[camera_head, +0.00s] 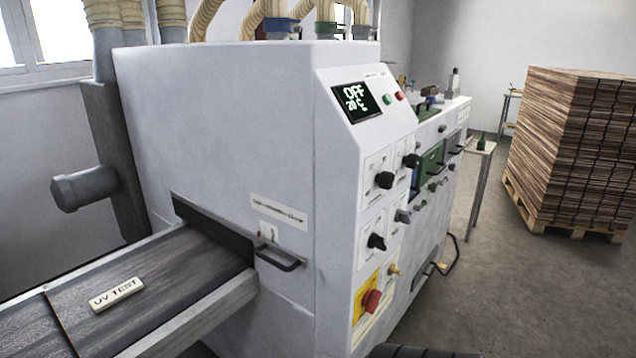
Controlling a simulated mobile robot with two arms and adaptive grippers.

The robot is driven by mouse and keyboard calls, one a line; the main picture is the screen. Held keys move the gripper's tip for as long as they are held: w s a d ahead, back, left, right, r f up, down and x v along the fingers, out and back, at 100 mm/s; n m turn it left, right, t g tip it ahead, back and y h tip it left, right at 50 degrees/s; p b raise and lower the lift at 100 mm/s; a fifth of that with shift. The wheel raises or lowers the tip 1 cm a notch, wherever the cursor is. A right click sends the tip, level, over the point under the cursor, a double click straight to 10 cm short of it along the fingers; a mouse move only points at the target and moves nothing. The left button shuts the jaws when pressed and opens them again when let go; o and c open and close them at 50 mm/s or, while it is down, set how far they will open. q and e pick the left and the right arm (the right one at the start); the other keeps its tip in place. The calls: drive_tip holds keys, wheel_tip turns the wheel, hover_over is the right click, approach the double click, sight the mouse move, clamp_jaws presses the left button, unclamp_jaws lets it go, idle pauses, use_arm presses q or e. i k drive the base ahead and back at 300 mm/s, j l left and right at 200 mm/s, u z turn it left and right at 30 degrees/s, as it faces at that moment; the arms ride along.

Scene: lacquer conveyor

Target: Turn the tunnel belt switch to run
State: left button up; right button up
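The white tunnel machine (225,130) fills the middle of the view, with a belt (190,270) entering its slot. Its display (356,102) reads OFF and 20 °C. The slanted front panel has several black rotary knobs: an upper left one (385,180), an upper right one (411,160) and a lower left one (377,241). The panel labels are too small to read, so I cannot tell which knob is the belt switch or its setting. A block marked UV TEST (117,293) lies on the belt outside the slot. Neither gripper is recognisable in view.
A red stop button (371,301) on a yellow plate sits low on the panel. A handle (279,257) sticks out beside the slot. A dark ribbed shape, unclear, shows at the bottom edge. Floor (490,280) is clear at right, before a wood pallet stack (575,150).

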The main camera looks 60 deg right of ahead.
sight(403, 216)
drive_tip(key=l+z, duration=0.3)
drive_tip(key=z, duration=0.2)
drive_tip(key=k+l+z, duration=0.1)
drive_tip(key=l+z, duration=0.5)
drive_tip(key=l, duration=0.35)
drive_tip(key=i+l, duration=0.1)
drive_tip(key=l, duration=0.4)
drive_tip(key=i+l+z, duration=0.15)
drive_tip(key=l, duration=0.8)
drive_tip(key=i+l+z, duration=0.15)
drive_tip(key=l, duration=0.3)
